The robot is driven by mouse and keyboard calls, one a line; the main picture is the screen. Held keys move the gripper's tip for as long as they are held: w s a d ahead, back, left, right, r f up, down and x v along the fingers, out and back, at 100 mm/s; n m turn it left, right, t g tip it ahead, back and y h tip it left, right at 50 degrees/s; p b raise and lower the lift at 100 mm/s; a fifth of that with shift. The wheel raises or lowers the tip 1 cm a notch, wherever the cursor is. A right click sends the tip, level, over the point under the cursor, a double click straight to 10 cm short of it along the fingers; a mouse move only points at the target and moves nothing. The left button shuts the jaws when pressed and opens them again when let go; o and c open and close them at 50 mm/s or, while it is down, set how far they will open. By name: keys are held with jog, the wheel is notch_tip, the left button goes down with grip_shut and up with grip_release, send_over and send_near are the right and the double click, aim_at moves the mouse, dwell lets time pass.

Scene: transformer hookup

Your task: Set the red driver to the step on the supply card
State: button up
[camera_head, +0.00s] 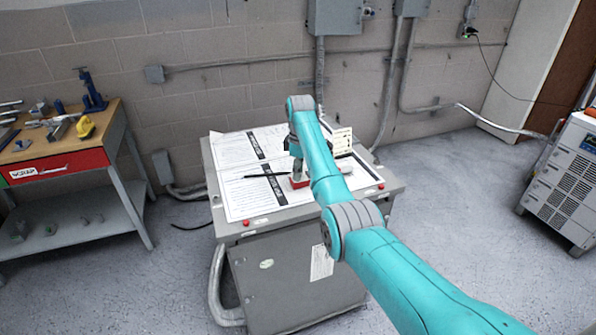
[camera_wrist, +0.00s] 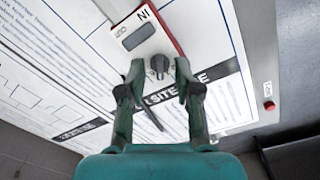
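The red driver (camera_wrist: 135,30) lies on the papers on the grey cabinet top, with a white face, a dark blank-looking display, IN and OUT lettering and a dark round knob (camera_wrist: 159,64). Its red edge also shows in the head view (camera_head: 299,184), partly behind my arm. My gripper (camera_wrist: 159,78) is open, its two fingers apart on either side of the knob, with gaps visible. I cannot tell if the fingertips are at the knob's height. A cream card (camera_head: 343,141), probably the supply card, stands at the back of the cabinet top, its marks too small to read.
Printed sheets (camera_head: 240,190) cover much of the cabinet top (camera_head: 240,229). A thin dark rod (camera_head: 264,176) lies on them. Red buttons (camera_wrist: 268,105) sit near the edge.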

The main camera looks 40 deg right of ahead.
notch_tip(320, 180, up, 7)
jog(key=shift+s+r, duration=0.15)
dwell(0.7)
